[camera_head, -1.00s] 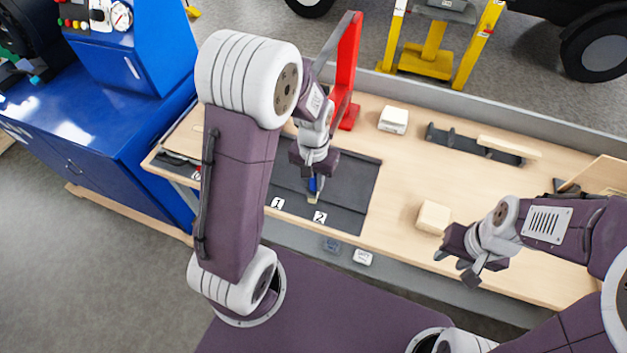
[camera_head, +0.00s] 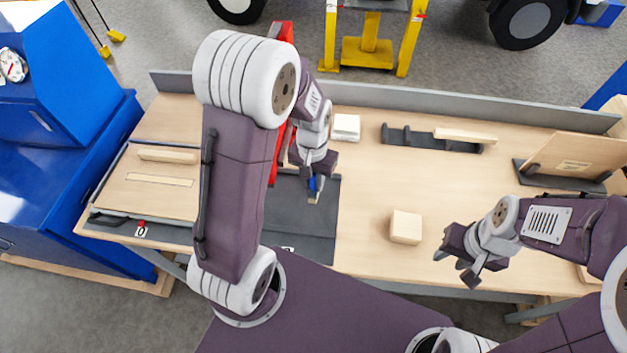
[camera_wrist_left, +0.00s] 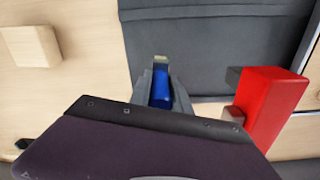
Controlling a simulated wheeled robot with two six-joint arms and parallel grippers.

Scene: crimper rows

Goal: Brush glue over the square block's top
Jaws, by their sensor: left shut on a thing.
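The square block (camera_head: 406,227) is pale wood and lies on the bench right of the dark mat (camera_head: 318,222). It also shows at the upper left of the left wrist view (camera_wrist_left: 32,46). My left gripper (camera_head: 315,188) is shut on a blue-handled brush (camera_wrist_left: 161,90) and holds it over the mat, apart from the block. The brush's pale tip points away from the jaws. My right gripper (camera_head: 456,272) is open and empty, right of the block near the bench's front edge. Any glue on the block cannot be made out.
A red post (camera_head: 276,150) stands beside my left gripper; it is close in the left wrist view (camera_wrist_left: 268,105). A white box (camera_head: 346,127), a dark rack (camera_head: 420,139) and a leaning wooden board (camera_head: 577,158) stand farther back. Bench around the block is clear.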

